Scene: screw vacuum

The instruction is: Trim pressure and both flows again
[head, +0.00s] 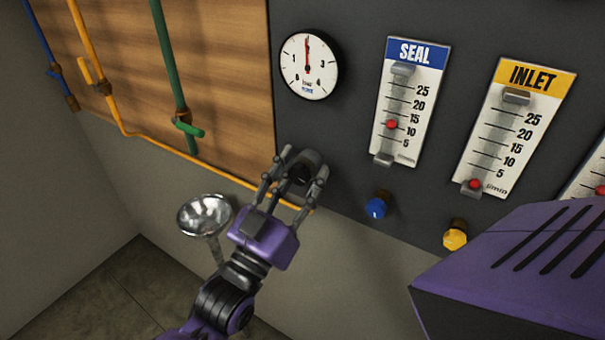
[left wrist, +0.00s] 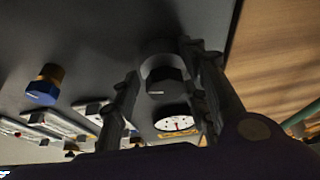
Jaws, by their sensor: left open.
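My left gripper (head: 303,162) is open at the lower left of the dark panel, its fingers on either side of a black knob (head: 302,174). In the left wrist view the knob (left wrist: 164,82) sits between the fingers; contact cannot be told. The round pressure gauge (head: 309,67) above has its red needle pointing straight up, between 1 and 3. The SEAL flow meter (head: 408,100) has its red float near 10. The INLET flow meter (head: 515,130) has its red float near the bottom, below 5. A blue knob (head: 377,208) and a yellow knob (head: 455,235) sit below them.
A third meter (head: 585,185) is cut off at the right edge. Blue, yellow and green pipes (head: 165,50) run down a wooden board (head: 225,60) at the left. A shiny metal bowl-shaped fixture (head: 205,214) stands beside my left gripper.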

